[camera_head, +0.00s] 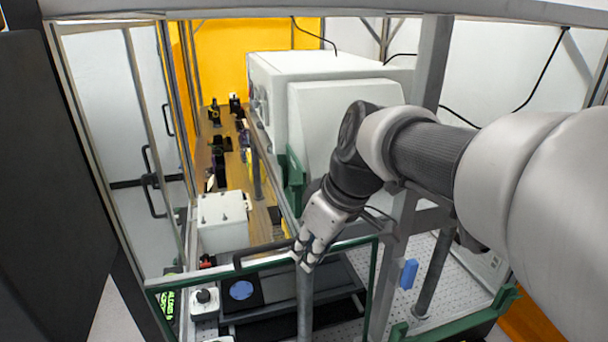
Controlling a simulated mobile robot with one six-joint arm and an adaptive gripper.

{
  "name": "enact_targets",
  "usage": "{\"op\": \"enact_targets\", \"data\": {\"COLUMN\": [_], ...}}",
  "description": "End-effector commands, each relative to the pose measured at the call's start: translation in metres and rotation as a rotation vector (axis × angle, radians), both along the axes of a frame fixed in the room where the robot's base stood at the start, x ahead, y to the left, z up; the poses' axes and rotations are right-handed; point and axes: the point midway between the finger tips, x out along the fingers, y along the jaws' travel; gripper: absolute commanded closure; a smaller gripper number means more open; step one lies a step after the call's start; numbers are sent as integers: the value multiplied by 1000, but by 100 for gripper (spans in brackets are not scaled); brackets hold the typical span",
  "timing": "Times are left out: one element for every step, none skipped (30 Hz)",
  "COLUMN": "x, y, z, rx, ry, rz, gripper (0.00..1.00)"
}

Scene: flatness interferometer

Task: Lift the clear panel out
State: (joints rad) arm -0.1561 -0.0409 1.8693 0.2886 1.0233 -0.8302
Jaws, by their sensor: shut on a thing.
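The clear panel (373,290) is see-through with a dark green edge and stands upright at the front of the machine. Its top edge carries a black handle (262,255). My gripper (304,262) points down at the top edge, by the right end of the handle, and is shut on the panel there. My fingers hide the exact contact, so I cannot tell whether they hold the handle or the edge. The panel's lower part is out of view.
A grey post (304,305) stands below my gripper. A white box (222,222) and a dark stage with a blue disc (241,290) sit behind the panel. A large white housing (335,115) is behind my wrist. A thick grey upright (430,70) stands close to my arm.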

Motion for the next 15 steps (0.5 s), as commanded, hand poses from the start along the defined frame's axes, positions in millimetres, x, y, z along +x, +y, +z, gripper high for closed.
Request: {"op": "enact_targets", "data": {"x": [0, 1, 1, 1, 1, 1, 1, 1, 1, 1, 1, 1, 0, 0, 0], "y": [1, 1, 1, 1, 1, 1, 1, 1, 1, 1, 1, 1, 0, 0, 0], "z": [6, 8, 9, 11, 12, 14, 15, 16, 18, 19, 21, 22, 24, 25, 26], "rx": [4, 4, 4, 4, 4, 4, 4, 4, 4, 4, 4, 3, 3, 3, 4], "ry": [-4, -4, -4, -4, -5, -5, -5, -5, -5, -5, -5, -4, -4, -4, -3], "rz": [-2, -2, -2, -2, -3, -3, -3, -3, -3, -3, -3, -3, -3, -3, -2], "gripper": [100, 100, 100, 100, 100, 100, 100, 100, 100, 100, 100, 100, 100, 100, 100]}}
